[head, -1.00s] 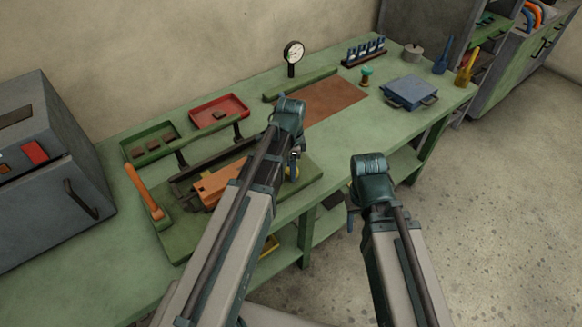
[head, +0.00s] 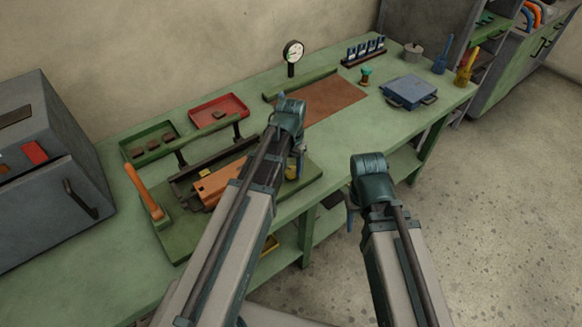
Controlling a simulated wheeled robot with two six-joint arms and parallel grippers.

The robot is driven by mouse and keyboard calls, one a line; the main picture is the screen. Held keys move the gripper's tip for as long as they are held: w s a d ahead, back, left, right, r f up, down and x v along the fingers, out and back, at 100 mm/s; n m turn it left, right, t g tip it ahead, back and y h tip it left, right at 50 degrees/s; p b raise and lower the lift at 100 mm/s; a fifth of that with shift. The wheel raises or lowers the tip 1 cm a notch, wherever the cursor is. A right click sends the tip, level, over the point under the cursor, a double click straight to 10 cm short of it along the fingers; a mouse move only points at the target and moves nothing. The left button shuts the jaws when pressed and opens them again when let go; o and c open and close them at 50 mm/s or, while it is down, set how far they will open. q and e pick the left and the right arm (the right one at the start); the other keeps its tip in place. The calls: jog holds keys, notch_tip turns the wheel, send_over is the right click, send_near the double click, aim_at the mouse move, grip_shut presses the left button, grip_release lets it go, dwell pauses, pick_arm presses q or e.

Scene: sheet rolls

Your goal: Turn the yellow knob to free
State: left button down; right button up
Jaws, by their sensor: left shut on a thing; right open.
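The yellow knob (head: 291,172) sits at the right end of the green sheet roll machine (head: 190,236) on the bench. My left gripper (head: 298,162) is at the knob, with its fingers shut on it. The wrist partly covers the fingers and the knob, so the knob's exact turn cannot be read. The machine has dark rolls, an orange block (head: 212,187) and an orange-handled lever (head: 144,190) at its left end. My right gripper (head: 351,212) is open and empty, in front of the bench edge. Its fingers are mostly hidden behind its wrist.
Behind the machine are a green tray (head: 126,151) and a red tray (head: 244,104) with small plates. A dial gauge (head: 293,52), a brown mat (head: 325,100) and a blue box (head: 409,90) stand farther right. A grey cabinet (head: 40,200) is at left.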

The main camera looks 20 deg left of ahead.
aim_at(292, 171)
pick_arm(q)
jog(key=n, duration=0.5)
jog(key=shift+n, duration=0.4)
dwell(0.4)
jog(key=shift+c, duration=1.4)
grip_release()
jog(key=shift+r, duration=0.1)
notch_tip(292, 171, up, 14)
jog(key=p, duration=1.3)
jog(key=shift+p, duration=0.4)
jog(key=shift+f, duration=0.2)
